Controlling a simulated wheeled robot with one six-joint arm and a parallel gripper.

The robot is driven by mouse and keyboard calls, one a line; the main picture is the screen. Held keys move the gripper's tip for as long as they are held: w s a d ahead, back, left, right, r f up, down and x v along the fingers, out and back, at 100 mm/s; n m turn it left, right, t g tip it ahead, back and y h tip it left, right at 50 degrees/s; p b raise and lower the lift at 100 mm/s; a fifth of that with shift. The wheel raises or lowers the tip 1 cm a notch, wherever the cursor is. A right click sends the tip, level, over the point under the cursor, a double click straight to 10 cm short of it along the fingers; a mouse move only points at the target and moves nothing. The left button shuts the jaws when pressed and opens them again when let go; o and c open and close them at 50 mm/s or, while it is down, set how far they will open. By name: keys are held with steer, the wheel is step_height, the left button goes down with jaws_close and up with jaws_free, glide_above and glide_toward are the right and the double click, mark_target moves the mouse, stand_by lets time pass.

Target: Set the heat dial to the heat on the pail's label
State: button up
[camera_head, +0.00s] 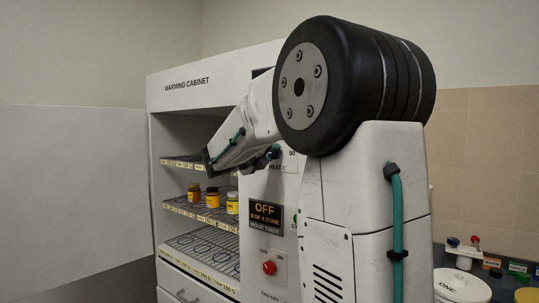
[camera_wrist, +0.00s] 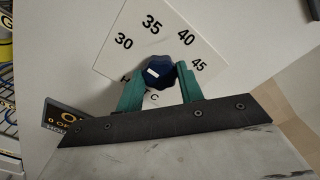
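The heat dial (camera_wrist: 159,72) is a dark blue knob on a white plate, with 30, 35, 40 and 45 printed around it in the wrist view. My gripper (camera_wrist: 161,76) has its two teal fingers on either side of the knob, seemingly touching it. Which number the dial points at cannot be told. In the head view, my arm hides most of the dial; a "50" and part of "HEAT C" show beside my gripper (camera_head: 274,152). A white lidded container (camera_head: 460,287) marked "ONE" stands at the lower right; I cannot tell whether it is the pail. No heat label is readable.
The warming cabinet (camera_head: 187,96) has open wire shelves with several small jars (camera_head: 212,197). Below the dial are a display (camera_head: 265,214) reading OFF and a red knob (camera_head: 269,267) marked OFF and ON. Coloured items stand at the right by the tiled wall.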

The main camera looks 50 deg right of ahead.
steer(key=shift+m, duration=0.3)
steer(key=m, duration=0.3)
steer(key=shift+m, duration=0.4)
steer(key=m, duration=1.3)
steer(key=shift+s, duration=0.1)
steer(key=shift+f+m, duration=0.1)
steer(key=shift+m, duration=0.2)
steer(key=o, duration=1)
